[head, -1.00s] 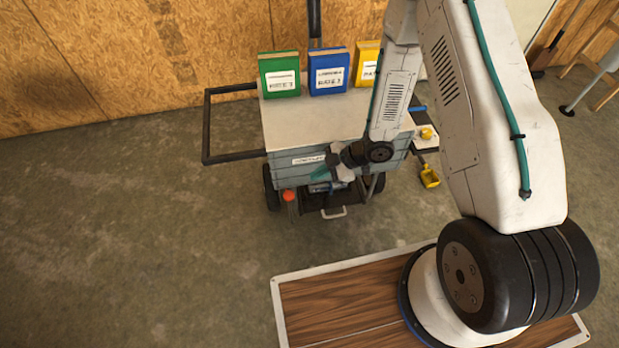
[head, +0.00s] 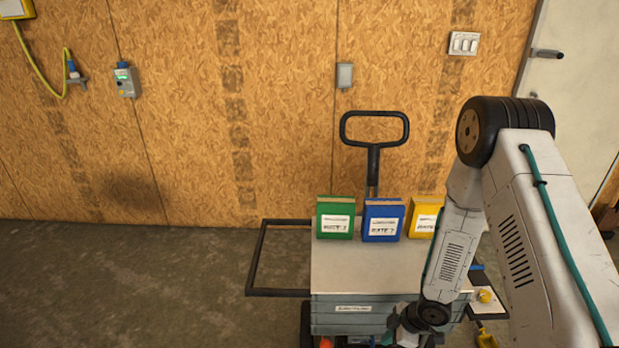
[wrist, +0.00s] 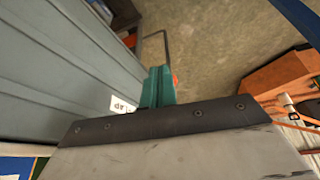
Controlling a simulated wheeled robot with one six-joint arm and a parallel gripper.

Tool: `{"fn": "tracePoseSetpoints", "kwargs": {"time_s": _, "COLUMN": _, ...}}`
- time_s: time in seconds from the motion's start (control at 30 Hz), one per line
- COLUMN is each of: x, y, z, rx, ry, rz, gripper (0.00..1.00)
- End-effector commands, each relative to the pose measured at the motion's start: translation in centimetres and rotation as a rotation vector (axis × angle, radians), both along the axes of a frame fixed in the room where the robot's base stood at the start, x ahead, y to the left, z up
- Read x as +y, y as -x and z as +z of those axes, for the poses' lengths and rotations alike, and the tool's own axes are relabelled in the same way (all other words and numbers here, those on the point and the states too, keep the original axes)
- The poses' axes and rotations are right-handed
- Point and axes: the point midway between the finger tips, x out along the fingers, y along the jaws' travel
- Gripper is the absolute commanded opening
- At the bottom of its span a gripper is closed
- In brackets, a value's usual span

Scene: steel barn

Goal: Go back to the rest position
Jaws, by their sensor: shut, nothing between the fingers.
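My gripper shows in the wrist view as teal fingers (wrist: 158,87) closed together, with nothing between them. The fingers are beside the grey side of the cart (wrist: 45,65), close to its white label; I cannot tell whether they touch it. In the head view my arm reaches down from the right to the front of the cart (head: 340,268). The fingers are cut off or hidden at the bottom edge of that view.
Green (head: 335,218), blue (head: 383,220) and yellow (head: 424,216) boxes stand on the cart top. A black side frame (head: 255,258) juts out left and a black handle (head: 374,128) rises behind. A side tray (head: 487,300) is at right. Floor at left is clear.

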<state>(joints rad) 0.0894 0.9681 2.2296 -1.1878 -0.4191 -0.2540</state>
Motion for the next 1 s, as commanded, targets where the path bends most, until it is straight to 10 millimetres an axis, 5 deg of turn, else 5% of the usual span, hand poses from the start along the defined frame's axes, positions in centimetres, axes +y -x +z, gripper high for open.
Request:
{"fn": "tracePoseSetpoints", "kwargs": {"time_s": 0.17, "x": -5.6, "y": -0.9, "z": 4.7, "rx": 0.064, "ry": 0.258, "rz": -0.232, "gripper": 0.00}}
{"fn": "tracePoseSetpoints", "kwargs": {"time_s": 0.47, "x": -11.5, "y": 1.9, "z": 18.1, "rx": 0.183, "ry": 0.543, "rz": -0.682, "gripper": 0.00}}
{"fn": "tracePoseSetpoints", "kwargs": {"time_s": 0.67, "x": -11.8, "y": 6.4, "z": 27.1, "rx": 0.277, "ry": 0.597, "rz": -0.943, "gripper": 0.00}}
{"fn": "tracePoseSetpoints", "kwargs": {"time_s": 1.0, "x": -8.4, "y": 15.4, "z": 38.8, "rx": 0.425, "ry": 0.502, "rz": -1.240, "gripper": 0.00}}
